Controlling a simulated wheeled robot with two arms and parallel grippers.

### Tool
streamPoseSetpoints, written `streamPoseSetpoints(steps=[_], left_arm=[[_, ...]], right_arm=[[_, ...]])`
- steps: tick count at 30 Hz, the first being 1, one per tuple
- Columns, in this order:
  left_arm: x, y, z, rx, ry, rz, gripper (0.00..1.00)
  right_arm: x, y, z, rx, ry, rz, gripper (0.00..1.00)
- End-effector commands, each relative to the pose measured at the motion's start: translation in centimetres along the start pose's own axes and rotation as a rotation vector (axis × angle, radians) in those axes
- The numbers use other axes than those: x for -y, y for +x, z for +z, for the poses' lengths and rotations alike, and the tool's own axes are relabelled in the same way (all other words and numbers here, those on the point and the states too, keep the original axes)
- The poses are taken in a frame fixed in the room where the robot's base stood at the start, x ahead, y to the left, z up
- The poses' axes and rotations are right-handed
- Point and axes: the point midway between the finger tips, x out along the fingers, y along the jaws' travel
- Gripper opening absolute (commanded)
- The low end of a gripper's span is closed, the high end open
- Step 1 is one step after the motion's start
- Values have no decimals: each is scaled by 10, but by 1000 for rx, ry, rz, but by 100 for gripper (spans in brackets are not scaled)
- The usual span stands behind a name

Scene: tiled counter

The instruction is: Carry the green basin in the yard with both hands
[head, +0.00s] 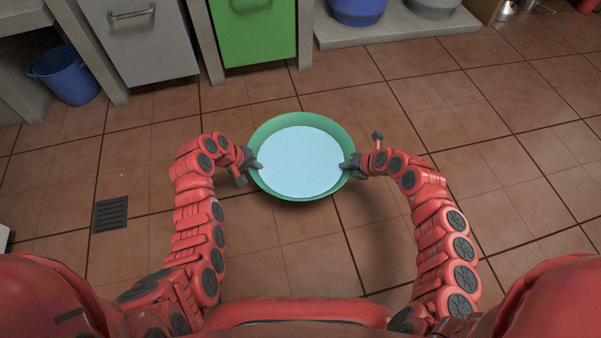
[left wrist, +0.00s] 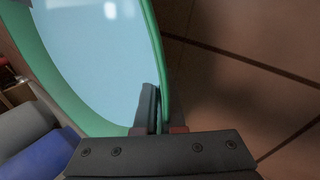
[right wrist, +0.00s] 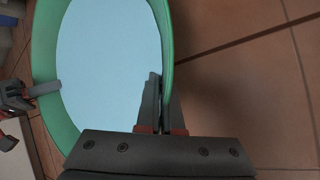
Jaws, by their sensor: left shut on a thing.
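The green basin (head: 283,127) is round, with a pale blue, flat surface inside that looks like water (head: 301,162). It is in the middle of the head view, above the tiled floor. My left gripper (head: 252,163) is at the basin's left rim, and its fingers are shut on the wall, as the left wrist view (left wrist: 160,112) shows. My right gripper (head: 350,166) is at the opposite rim. In the right wrist view (right wrist: 164,105) its fingers lie on both sides of the basin wall, closed on it. The basin looks about level.
Grey (head: 150,45) and green (head: 252,35) cabinets stand at the back. A blue bucket (head: 64,76) is at the far left. Blue (head: 357,10) and grey basins sit on a low ledge (head: 395,27) at the back. A drain grate (head: 110,214) is in the floor. The tiles at right are clear.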

Motion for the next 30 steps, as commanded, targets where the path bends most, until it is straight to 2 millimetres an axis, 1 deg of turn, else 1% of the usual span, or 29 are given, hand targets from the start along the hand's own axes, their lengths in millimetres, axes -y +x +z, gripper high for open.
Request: streamPoseSetpoints(steps=[1, 8, 26, 27, 29, 30], left_arm=[[4, 6, -3, -7, 1, 2, 0], [7, 11, -2, -5, 1, 2, 0], [20, 32, -2, -5, 0, 2, 0], [21, 33, -2, -6, 0, 0, 10], [21, 33, -2, -6, 1, 0, 21], [21, 33, -2, -5, 1, 1, 28]], right_arm=[[4, 7, -2, 3, -3, 2, 0], [6, 11, -4, 3, -3, 3, 0], [17, 31, -10, 7, -1, 6, 0], [18, 32, -10, 6, -2, 4, 7], [18, 32, -10, 6, -2, 5, 18], [17, 32, -10, 6, -2, 5, 25]])
